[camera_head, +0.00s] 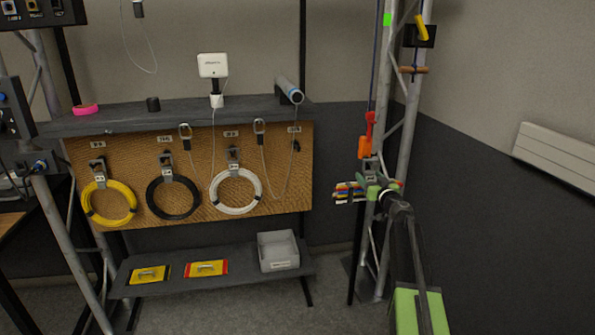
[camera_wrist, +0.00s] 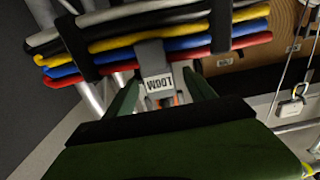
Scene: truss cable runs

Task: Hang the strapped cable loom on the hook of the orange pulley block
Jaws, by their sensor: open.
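The strapped cable loom (camera_head: 348,191) is a bundle of white, yellow, blue, red and black cables beside the truss. In the wrist view the loom (camera_wrist: 115,44) spans the top, with black straps and a grey tab labelled LOOM. My gripper (camera_head: 376,183) is at the loom in the head view. In the wrist view its green fingers (camera_wrist: 163,92) stand apart, one on each side of the tab, with gaps visible. The orange pulley block (camera_head: 366,146) hangs just above the loom. A grey piece shows between them; I cannot tell whether the hook carries the loom.
The truss (camera_head: 398,120) stands right behind the loom. To the left is a pegboard (camera_head: 130,155) with yellow, black and white cable coils. A lower shelf (camera_head: 225,283) holds a grey bin (camera_head: 278,251). A wall radiator (camera_head: 555,155) is at right.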

